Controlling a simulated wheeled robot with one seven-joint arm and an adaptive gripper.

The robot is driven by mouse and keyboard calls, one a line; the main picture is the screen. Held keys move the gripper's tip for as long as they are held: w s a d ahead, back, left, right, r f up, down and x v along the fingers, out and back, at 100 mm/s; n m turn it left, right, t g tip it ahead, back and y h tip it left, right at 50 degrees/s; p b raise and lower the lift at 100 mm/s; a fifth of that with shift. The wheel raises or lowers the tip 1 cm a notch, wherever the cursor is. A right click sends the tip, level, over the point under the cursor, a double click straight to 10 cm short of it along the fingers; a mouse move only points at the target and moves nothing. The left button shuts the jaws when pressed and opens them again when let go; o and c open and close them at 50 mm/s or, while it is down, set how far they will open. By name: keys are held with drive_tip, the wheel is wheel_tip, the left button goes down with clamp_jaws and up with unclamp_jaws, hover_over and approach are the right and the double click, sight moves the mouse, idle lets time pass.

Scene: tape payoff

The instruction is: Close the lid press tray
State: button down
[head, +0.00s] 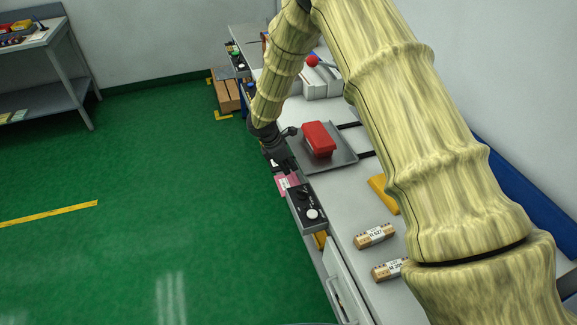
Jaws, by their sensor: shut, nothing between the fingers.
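The grey press tray (345,163) stands out over the near side of the long worktop on two dark rails (349,125). A red box-like piece (319,138) sits on it. The light grey press (318,85), with a red ball knob, stands just beyond, partly hidden by my arm. My gripper (289,169) is shut and empty at the tray's left edge, pointing down. I cannot tell whether it touches the tray.
A dark control box (307,208) with a white button is mounted at the worktop's front edge, close below my gripper. Two labelled blocks (374,236) and a yellow piece (380,190) lie on the worktop (345,208). Green floor (170,190) is clear on the left.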

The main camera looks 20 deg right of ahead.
drive_tip(key=d, duration=0.4)
drive_tip(key=shift+s+d+r, duration=0.25)
drive_tip(key=shift+d+r, duration=0.1)
drive_tip(key=shift+r, duration=0.05)
drive_tip(key=shift+w+d+f, duration=0.15)
drive_tip(key=shift+d, duration=0.05)
drive_tip(key=shift+a, duration=0.15)
drive_tip(key=a, duration=0.4)
wheel_tip(320, 180, up, 11)
drive_tip(key=y+b, duration=0.2)
drive_tip(key=y, duration=0.6)
hover_over(304, 164)
drive_tip(key=p+x, duration=0.1)
drive_tip(key=x, duration=0.2)
drive_tip(key=p+x, duration=0.2)
drive_tip(key=x, duration=0.1)
drive_tip(key=p+x, duration=0.1)
drive_tip(key=x, duration=0.2)
drive_tip(key=shift+s+a, duration=0.15)
drive_tip(key=shift+s, duration=0.15)
drive_tip(key=shift+d+f+p, duration=0.2)
drive_tip(key=shift+d+p, duration=0.05)
drive_tip(key=shift+p, duration=0.3)
drive_tip(key=shift+w+d+f+p, duration=0.15)
drive_tip(key=shift+d+p, duration=0.65)
drive_tip(key=shift+d, duration=0.85)
